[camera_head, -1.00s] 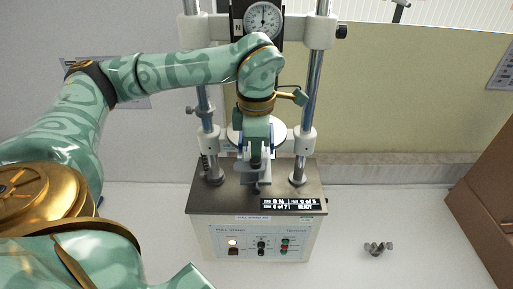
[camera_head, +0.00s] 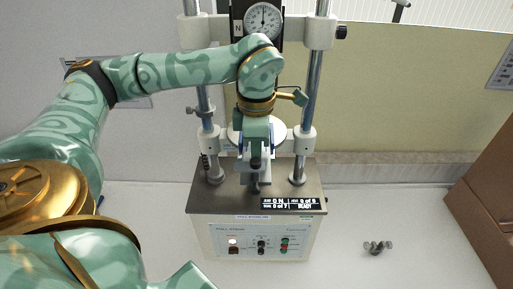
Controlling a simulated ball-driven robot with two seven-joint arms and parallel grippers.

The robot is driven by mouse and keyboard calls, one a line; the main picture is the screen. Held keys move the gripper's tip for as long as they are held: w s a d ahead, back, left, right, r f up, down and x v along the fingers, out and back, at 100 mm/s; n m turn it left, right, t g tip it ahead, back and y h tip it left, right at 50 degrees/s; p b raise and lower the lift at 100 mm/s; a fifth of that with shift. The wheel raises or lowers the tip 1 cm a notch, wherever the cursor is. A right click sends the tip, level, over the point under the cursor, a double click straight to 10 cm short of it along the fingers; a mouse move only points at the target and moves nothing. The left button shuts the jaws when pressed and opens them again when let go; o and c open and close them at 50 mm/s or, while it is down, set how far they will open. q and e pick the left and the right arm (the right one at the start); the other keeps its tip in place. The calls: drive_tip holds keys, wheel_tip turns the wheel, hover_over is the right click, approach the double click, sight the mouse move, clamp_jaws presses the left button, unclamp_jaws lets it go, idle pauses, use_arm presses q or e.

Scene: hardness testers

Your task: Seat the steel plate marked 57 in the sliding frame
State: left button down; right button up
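No plate marked 57 can be made out. My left arm reaches in from the left, and its gripper (camera_head: 255,160) points down in front of the test stand's (camera_head: 200,198) columns. Its wrist and hand cover the middle of the stand. Grey and dark parts show at and just below the fingertips; I cannot tell whether they are fingers, a held piece or the stand's fixture. The finger gap is hidden. A pale round disc (camera_head: 279,133) shows partly behind the hand. A sliding frame cannot be told apart there. My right gripper is out of view.
A dial gauge (camera_head: 263,18) sits high between the two steel columns. Small metal knobs (camera_head: 377,247) lie on the right. A brown box (camera_head: 488,200) stands far right. The bench between is clear.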

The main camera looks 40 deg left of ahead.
use_arm(q)
drive_tip(key=c, duration=1.2)
unclamp_jaws()
drive_tip(key=shift+w+a+f, duration=0.1)
drive_tip(key=shift+w+a, duration=0.05)
drive_tip(key=shift+r, duration=0.4)
wheel_tip(320, 180, up, 16)
drive_tip(key=shift+f, duration=0.15)
drive_tip(key=shift+f, duration=0.1)
